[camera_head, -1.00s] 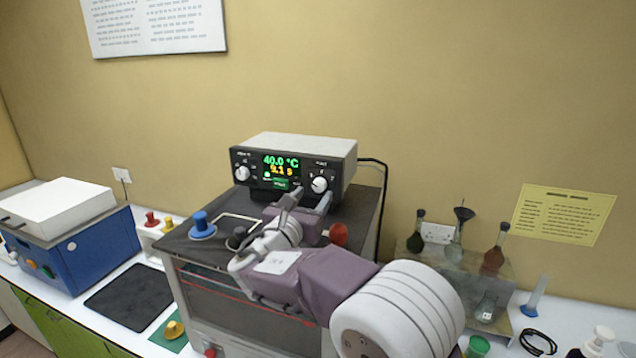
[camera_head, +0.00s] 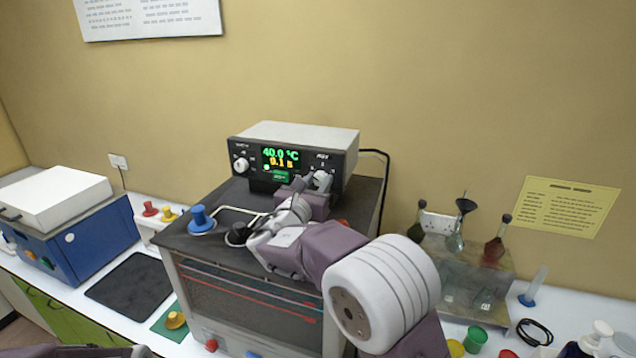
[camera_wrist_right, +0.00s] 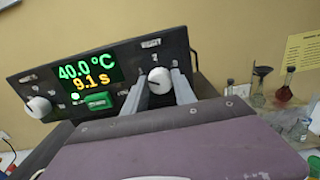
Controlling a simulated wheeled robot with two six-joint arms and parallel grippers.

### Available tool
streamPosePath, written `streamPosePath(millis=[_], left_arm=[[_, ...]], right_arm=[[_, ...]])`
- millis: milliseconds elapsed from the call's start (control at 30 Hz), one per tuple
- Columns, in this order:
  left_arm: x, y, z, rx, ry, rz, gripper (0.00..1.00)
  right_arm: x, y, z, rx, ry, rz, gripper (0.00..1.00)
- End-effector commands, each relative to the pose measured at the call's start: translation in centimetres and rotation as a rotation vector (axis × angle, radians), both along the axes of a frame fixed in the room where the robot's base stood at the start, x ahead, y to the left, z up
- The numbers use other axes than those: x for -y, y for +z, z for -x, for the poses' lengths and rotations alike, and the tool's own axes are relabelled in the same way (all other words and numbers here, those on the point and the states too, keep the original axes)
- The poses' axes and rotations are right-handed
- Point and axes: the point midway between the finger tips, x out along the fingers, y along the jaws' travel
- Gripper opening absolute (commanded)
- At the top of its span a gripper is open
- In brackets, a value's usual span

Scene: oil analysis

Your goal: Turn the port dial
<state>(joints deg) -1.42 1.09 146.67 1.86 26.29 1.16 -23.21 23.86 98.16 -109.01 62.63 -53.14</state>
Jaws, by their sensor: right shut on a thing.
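A black control panel (camera_head: 258,165) on a white-topped box carries a green and yellow display (camera_head: 281,158), reading 40.0 °C and 9.1 s in the right wrist view (camera_wrist_right: 88,78). A white dial (camera_head: 241,165) sits at its left. Another white dial (camera_wrist_right: 160,80) sits at its right, under a label I cannot read clearly. My right gripper (camera_wrist_right: 161,88) is shut on this right dial, one finger on each side. In the head view the right gripper (camera_head: 312,184) partly hides that dial. My left gripper is not in view.
A green button (camera_wrist_right: 98,101) is left of the gripper. Glass flasks (camera_head: 497,241) stand on a rack at right. A blue machine (camera_head: 80,240) stands at left.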

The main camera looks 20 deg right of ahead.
Motion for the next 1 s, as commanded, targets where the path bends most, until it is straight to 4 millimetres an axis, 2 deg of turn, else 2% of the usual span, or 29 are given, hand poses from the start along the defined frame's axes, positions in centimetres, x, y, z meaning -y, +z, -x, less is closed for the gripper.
streamPosePath(millis=[267,700,1000], left_arm=[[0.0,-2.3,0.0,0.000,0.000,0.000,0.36],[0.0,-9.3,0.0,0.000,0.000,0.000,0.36],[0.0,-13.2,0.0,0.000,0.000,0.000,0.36]], right_arm=[[0.1,-0.7,0.0,0.046,-0.003,-0.072,0.00],[0.0,-1.1,0.0,0.258,-0.002,-0.388,0.00],[0.0,-0.9,0.0,0.416,-0.001,-0.625,0.00]])
